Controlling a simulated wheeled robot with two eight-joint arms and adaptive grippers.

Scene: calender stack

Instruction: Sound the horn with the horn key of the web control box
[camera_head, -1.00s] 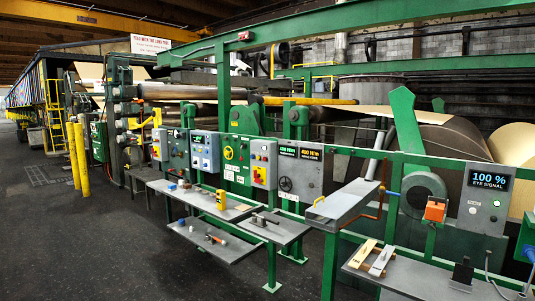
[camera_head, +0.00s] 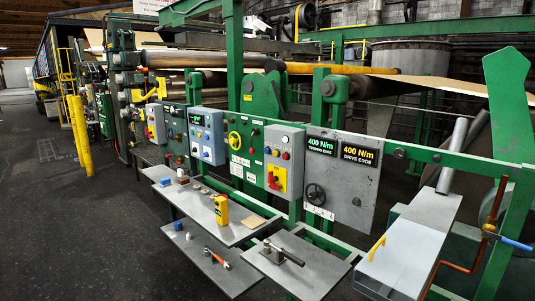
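Several control boxes hang along the green rail. A blue-grey box (camera_head: 207,135) has a lit display and small buttons. A grey box (camera_head: 283,160) to its right carries small round buttons and a red rotary switch on a yellow plate. A small grey box (camera_head: 156,123) with buttons hangs at the far left. I cannot read which is the web control box, and the horn key cannot be told apart at this size. Neither of my grippers is in view.
Below the boxes a grey shelf (camera_head: 228,235) holds a yellow handheld device (camera_head: 221,208). A lower shelf (camera_head: 202,268) holds small tools, and another shelf (camera_head: 312,272) holds a clamp-like tool. Dark floor (camera_head: 75,235) is open at left, past yellow posts (camera_head: 79,130).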

